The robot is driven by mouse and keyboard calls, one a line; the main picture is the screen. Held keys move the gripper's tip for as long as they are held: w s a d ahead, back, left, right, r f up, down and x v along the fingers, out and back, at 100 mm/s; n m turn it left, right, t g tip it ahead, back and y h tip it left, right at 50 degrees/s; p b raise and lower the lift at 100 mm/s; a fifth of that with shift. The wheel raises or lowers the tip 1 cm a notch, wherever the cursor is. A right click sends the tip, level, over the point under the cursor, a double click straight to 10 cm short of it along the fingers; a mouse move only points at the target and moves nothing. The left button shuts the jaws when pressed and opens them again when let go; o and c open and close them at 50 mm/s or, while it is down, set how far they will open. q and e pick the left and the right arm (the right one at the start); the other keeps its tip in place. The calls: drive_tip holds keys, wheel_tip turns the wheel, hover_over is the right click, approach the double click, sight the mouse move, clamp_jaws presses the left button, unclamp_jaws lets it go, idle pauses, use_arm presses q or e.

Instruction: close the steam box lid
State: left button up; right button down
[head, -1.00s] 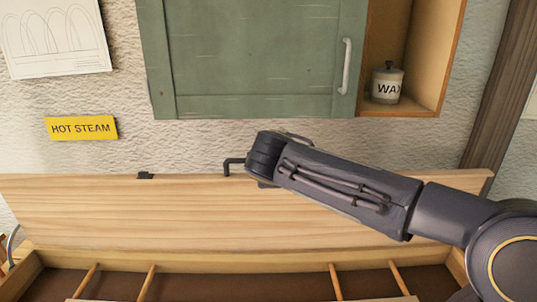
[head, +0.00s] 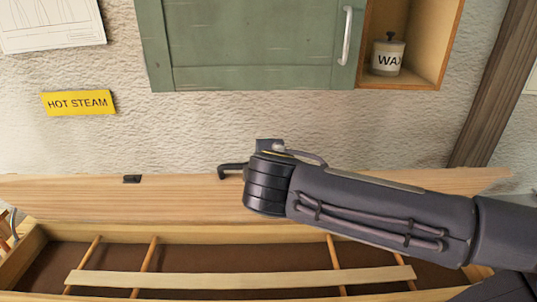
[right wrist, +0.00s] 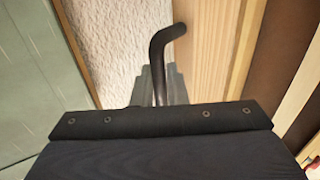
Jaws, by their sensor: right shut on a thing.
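The steam box lid (head: 120,200) is a long pale wooden board, standing open and tilted along the back of the box (head: 25,255). A black bent handle (head: 228,170) sticks out at its upper edge. My right gripper, at the end of the dark arm from the right, is at this handle; its fingers are largely hidden in the head view. In the right wrist view my right gripper (right wrist: 160,88) is shut on the black handle (right wrist: 163,45), with the lid (right wrist: 205,50) to its right. My left gripper is not in view.
Inside the open box a pale lath (head: 240,282) lies across thin wooden crossbars (head: 145,262). Above are a green cabinet (head: 250,45), an open shelf with a wax jar (head: 388,55) and a yellow hot steam sign (head: 78,103) on the wall. My right arm crosses in front of the lid.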

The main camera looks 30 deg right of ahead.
drive_tip(key=s+a+f, duration=0.8)
drive_tip(key=s+f, duration=0.4)
drive_tip(key=f, duration=0.1)
drive_tip(key=shift+s+f, duration=0.3)
drive_tip(key=shift+s, duration=0.1)
